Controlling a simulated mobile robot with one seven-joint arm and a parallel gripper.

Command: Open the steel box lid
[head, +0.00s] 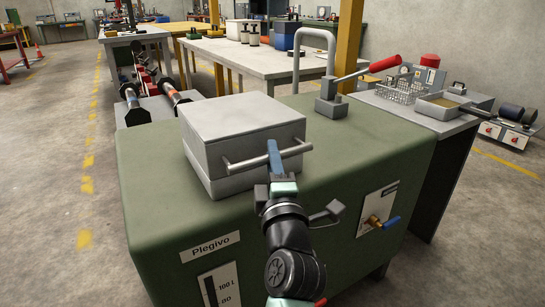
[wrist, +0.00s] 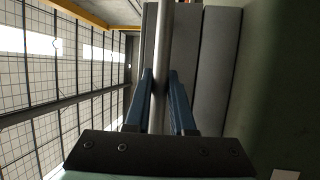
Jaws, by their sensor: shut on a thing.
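The steel box (head: 238,180) sits on top of a green cabinet. Its pale grey lid (head: 240,122) is down on the box, with a thin seam between them. A round bar handle (head: 240,163) runs across the front of the lid. My gripper (head: 274,150) is at the handle, with its blue fingers shut on the bar near its middle. In the wrist view the handle (wrist: 162,50) runs between the two blue fingers (wrist: 160,100), and the box front (wrist: 220,70) lies behind it. The inside of the box is hidden.
The green cabinet (head: 345,150) carries a grey bent pipe (head: 316,36) and a red-handled lever (head: 368,72) behind and right of the box. A blue-handled valve (head: 382,222) sticks out of its front. The cabinet top right of the box is clear.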

